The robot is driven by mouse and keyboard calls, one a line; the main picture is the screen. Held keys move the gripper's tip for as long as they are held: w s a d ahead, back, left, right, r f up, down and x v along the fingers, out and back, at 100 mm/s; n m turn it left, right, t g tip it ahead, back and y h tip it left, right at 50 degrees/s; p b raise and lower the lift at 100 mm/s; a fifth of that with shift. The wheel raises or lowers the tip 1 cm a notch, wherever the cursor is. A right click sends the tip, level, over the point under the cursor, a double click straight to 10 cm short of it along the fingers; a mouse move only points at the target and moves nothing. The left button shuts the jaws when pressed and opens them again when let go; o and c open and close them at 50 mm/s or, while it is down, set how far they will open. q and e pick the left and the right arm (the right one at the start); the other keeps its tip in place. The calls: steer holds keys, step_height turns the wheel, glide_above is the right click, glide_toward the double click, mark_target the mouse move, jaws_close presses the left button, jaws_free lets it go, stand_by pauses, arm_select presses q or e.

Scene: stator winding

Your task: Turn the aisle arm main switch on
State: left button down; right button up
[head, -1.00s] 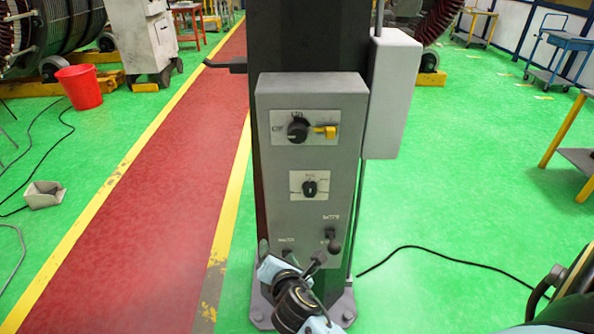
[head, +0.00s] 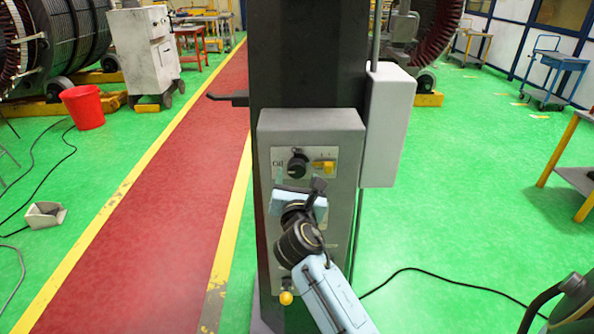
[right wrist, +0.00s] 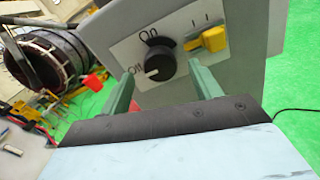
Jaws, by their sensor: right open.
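The grey control box (head: 340,150) on the dark column carries a black rotary switch (head: 298,165) at its top left. In the right wrist view the black knob (right wrist: 160,66) has "On" above it and "Off" at its left. Its white mark is on the side toward "Off". A yellow part (head: 323,167) sits right of the knob. My right gripper (head: 299,182) is open just below and in front of the knob. Its two green fingers (right wrist: 162,88) stand either side of the knob's lower part, apparently apart from it. My left gripper is not in view.
A pale grey box (head: 390,125) is mounted at the column's right side. A dark handle (head: 225,97) sticks out at its left. My right arm hides the box's middle. The green floor is largely clear, with a black cable (head: 440,275) at right and a red bucket (head: 83,107) at left.

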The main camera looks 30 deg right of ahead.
mark_target(297, 172)
steer(key=shift+x, duration=1.55)
steer(key=c, duration=1)
